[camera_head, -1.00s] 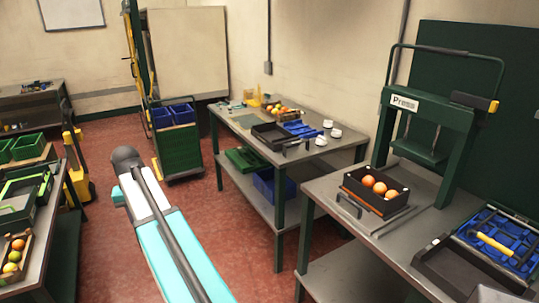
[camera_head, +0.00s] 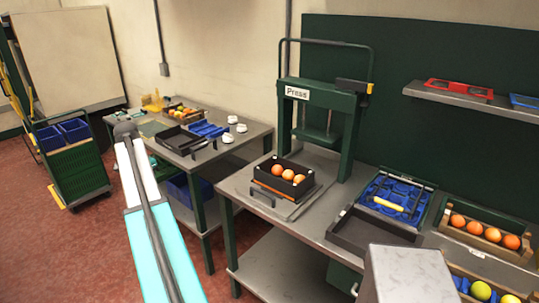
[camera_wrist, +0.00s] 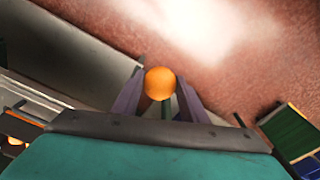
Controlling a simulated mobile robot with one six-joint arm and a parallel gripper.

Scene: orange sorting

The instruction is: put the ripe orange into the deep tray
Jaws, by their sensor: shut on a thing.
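My gripper (camera_wrist: 160,77) is shut on an orange (camera_wrist: 159,84) in the wrist view. The fruit is evenly orange and sits between the two fingers, above the red floor. In the head view my arm reaches up from the bottom, and the gripper and held orange cannot be made out there. A black, high-walled tray (camera_head: 271,181) stands at the press with a few oranges inside. A lower black tray (camera_head: 352,238) lies empty to its right. Another dark tray (camera_head: 176,146) sits on the far table. I cannot tell for sure which is the deep tray.
The green press (camera_head: 347,140) rises behind the high-walled tray. A blue crate (camera_head: 383,186) holds a yellow-handled tool. A wooden crate (camera_head: 467,243) of oranges is at the right. White cups (camera_head: 228,138) stand on the far table. A green cart (camera_head: 75,172) is at left. Red floor lies open between.

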